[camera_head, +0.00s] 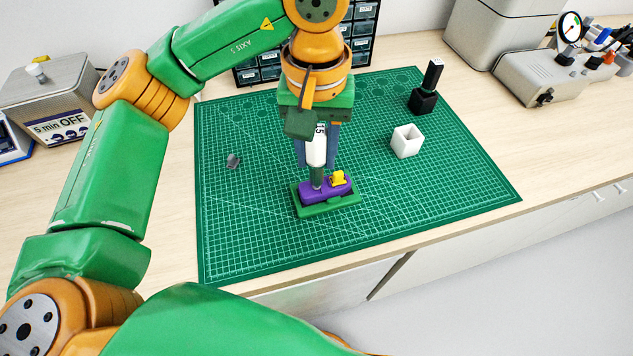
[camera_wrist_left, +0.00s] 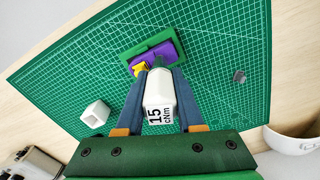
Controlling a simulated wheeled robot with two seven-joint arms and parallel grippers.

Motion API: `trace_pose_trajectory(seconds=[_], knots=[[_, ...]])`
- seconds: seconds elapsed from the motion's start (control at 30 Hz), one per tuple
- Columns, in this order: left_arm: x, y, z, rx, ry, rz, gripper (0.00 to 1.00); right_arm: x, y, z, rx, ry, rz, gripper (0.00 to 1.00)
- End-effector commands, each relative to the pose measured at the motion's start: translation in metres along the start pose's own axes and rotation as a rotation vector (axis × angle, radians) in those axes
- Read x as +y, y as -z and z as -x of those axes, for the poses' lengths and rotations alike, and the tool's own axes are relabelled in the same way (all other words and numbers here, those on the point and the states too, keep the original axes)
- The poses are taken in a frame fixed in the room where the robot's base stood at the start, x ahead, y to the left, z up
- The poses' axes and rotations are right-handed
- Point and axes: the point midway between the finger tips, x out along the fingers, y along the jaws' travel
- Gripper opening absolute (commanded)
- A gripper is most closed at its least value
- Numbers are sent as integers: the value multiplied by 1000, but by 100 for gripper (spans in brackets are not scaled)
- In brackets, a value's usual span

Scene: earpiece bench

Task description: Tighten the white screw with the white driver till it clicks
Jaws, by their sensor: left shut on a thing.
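My left gripper (camera_head: 317,162) is shut on the white driver (camera_head: 316,150), which stands about upright with its tip pointing down. Its "15 cNm" label shows in the left wrist view (camera_wrist_left: 159,98). The dark lower end of the driver reaches down to the purple earpiece part (camera_head: 312,193), beside a yellow piece (camera_head: 339,178). The purple part sits in a green holder (camera_head: 341,210) on the mat. The white screw is not visible; the driver's tip hides that spot, and I cannot tell whether they touch. My right gripper is not in view.
An empty white open box (camera_head: 406,142) stands right of the holder. A black driver (camera_head: 432,75) stands in a black stand (camera_head: 423,102) behind it. A small grey piece (camera_head: 233,161) lies to the left. The front of the green mat (camera_head: 255,245) is clear.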

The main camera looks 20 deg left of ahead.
Motion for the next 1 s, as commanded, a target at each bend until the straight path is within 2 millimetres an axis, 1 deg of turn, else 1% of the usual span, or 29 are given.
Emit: trace_pose_trajectory(seconds=[0.03,0.1,0.17,0.47,0.63,0.83,0.87,0.9,1.0], knots=[[0,0,-1,0,0,93,0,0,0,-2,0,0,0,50],[0,0,-1,-1,0,189,0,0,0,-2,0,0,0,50],[0,0,1,0,0,222,0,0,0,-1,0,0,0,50],[0,0,-1,0,0,224,0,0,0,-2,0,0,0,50],[0,0,-16,0,0,223,0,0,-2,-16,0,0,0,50],[0,0,-14,1,0,222,0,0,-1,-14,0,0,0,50],[0,0,-13,0,0,209,0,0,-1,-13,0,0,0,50],[0,0,-12,0,0,157,0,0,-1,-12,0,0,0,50],[0,0,-11,-1,0,-63,0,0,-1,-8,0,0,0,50]])
